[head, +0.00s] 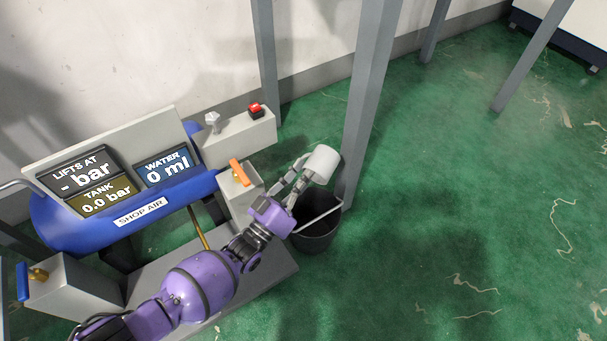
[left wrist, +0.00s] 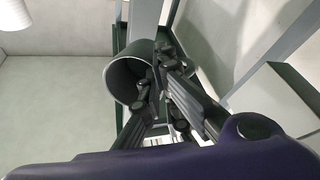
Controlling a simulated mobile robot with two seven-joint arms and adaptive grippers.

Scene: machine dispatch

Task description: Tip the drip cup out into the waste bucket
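The drip cup (head: 321,164) is a small white cup, held tilted above the waste bucket in the head view. My left gripper (head: 297,175) is shut on the cup's side. In the left wrist view the cup (left wrist: 122,80) looks dark in shade, its round open mouth turned toward the camera, with the gripper fingers (left wrist: 155,88) at its right side. The waste bucket (head: 316,242) is black with a pale handle and stands on the floor below the cup, partly hidden by my left wrist. No liquid shows. My right gripper is out of view.
A grey post (head: 366,95) stands close beside the cup and bucket. The blue shop-air tank (head: 70,232) with its display panel is at the left, with a red button box (head: 243,135) and an orange-handled valve (head: 239,173) near my gripper. The green floor (head: 450,210) at right is clear.

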